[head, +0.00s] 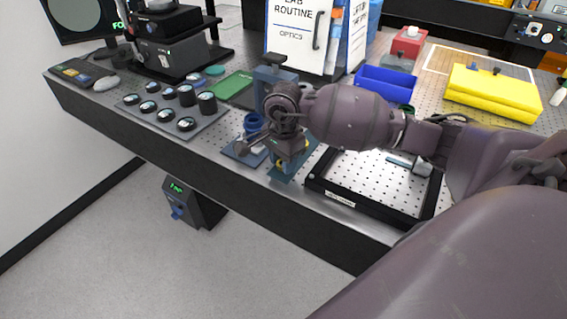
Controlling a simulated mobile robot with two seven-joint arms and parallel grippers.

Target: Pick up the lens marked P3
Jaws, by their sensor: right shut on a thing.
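Several short dark cylinders with pale round tops, which look like lenses, stand in two rows on a grey mat (205,122) at the left of the bench. Their markings are too small to read, so I cannot tell which is P3. My right gripper (262,140) is to the right of the mat, over small blue pads near the bench's front edge. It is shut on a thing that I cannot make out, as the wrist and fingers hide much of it. My left gripper is not in view.
A blue ring-shaped holder (252,122) is beside my right gripper. A black-framed perforated plate (375,180) lies to the right, under my arm. A white "Lab Routine Optics" binder (292,42), a blue bin (385,80) and a yellow case (492,92) stand behind.

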